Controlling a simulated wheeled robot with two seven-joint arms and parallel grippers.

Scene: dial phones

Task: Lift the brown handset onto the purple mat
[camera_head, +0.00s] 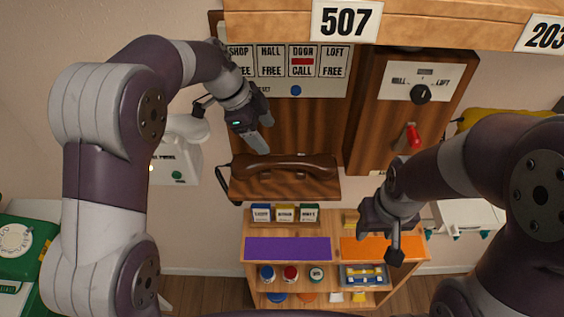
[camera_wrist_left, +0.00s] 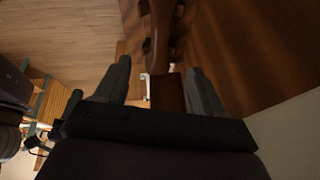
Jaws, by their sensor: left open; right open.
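The brown handset (camera_head: 285,166) lies level across its wooden phone shelf (camera_head: 285,191), below the wooden back board. My left gripper (camera_head: 264,136) is open and empty just above the left half of the handset, apart from it. In the left wrist view, the handset (camera_wrist_left: 160,30) shows beyond the spread fingertips (camera_wrist_left: 158,68). The purple mat (camera_head: 288,248) lies bare on the left of the low shelf unit's top. My right gripper (camera_head: 380,245) is open and empty, over or in front of the orange mat (camera_head: 372,249); its exact height is hard to tell.
Small labelled boxes (camera_head: 284,214) stand behind the purple mat. A white phone (camera_head: 177,155) hangs left of the handset. A green phone (camera_head: 20,245) stands far left.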

